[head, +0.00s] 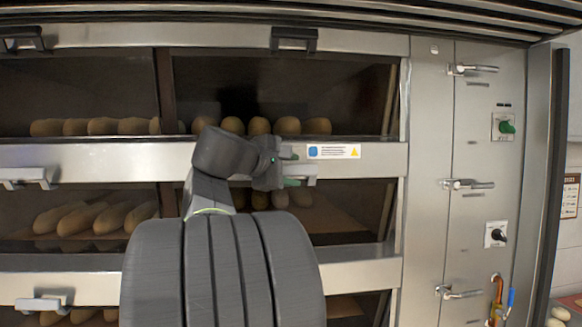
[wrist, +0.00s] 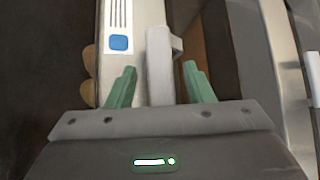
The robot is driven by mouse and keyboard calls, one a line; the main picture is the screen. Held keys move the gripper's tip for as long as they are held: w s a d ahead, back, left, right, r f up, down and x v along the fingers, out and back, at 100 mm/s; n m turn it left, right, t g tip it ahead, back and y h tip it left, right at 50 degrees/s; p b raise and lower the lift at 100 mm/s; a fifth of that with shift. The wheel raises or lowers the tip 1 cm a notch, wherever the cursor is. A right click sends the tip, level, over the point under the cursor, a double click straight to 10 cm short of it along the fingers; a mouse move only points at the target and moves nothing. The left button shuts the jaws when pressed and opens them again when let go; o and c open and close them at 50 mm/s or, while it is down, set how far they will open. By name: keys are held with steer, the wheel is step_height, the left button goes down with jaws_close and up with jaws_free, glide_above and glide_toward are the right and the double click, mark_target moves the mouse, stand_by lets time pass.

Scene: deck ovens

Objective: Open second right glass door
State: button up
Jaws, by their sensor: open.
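The second right glass door (head: 352,205) is in the second oven row, with loaves behind its dark pane. It looks shut. Its light metal handle (head: 306,170) sits on the frame band above the pane, partly hidden by my gripper (head: 291,168). In the wrist view the handle (wrist: 160,55) stands between the two green fingers of my gripper (wrist: 160,72). The fingers are open, one on each side, with visible gaps. My arm covers the left part of the door.
A top right glass door (head: 350,85) with a dark handle (head: 293,38) is above. Left doors have handles such as this one (head: 27,177). A metal panel with latches (head: 468,185) and a green knob (head: 507,127) stands at right.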

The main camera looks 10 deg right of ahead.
steer(key=shift+d, duration=0.35)
steer(key=shift+w+f, duration=0.1)
steer(key=shift+c, duration=0.5)
jaws_close()
steer(key=shift+f, duration=0.1)
